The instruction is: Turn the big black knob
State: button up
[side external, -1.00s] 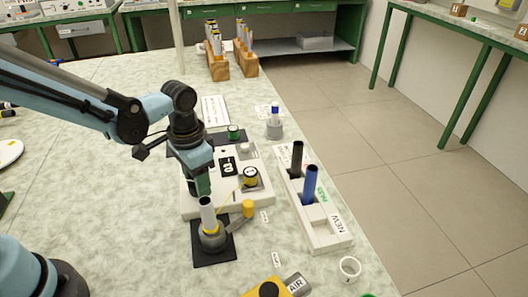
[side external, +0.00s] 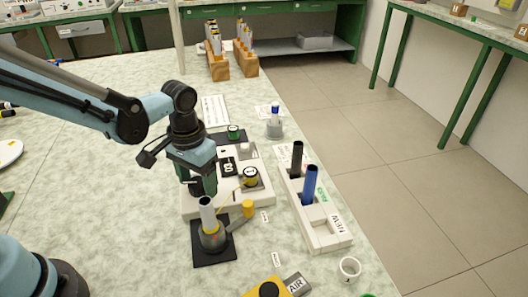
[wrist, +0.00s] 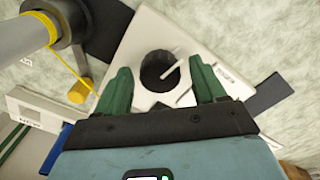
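The big black knob (wrist: 158,70) is round, with a pale pointer line across it toward the upper right. It sits on a white box, whose pale top also shows in the side view (side external: 226,207). My gripper (wrist: 160,68) is open, with one green finger on each side of the knob in the wrist view and a gap between each finger and the knob. In the side view my gripper (side external: 199,190) points down over the left part of the box and mostly hides the knob. Nothing is held.
A grey holder with an upright pale rod (side external: 208,214) stands on a black mat in front of the box. A yellow-capped lever (side external: 247,209) sticks out beside it. A white rack (side external: 319,233) with a black rod and a blue rod stands to the right.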

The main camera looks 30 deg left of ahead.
notch_tip(320, 180, up, 12)
dwell(0.9)
jog(key=shift+a, duration=0.1)
jog(key=s+a+f+t, duration=0.2)
jog(key=s+a+t, duration=0.3)
jog(key=a+t, duration=0.2)
notch_tip(320, 180, up, 2)
jog(key=m+g, duration=0.7)
jog(key=m, duration=0.7)
send_over(197, 182)
notch_tip(197, 182, down, 12)
jog(key=shift+d+r, duration=0.1)
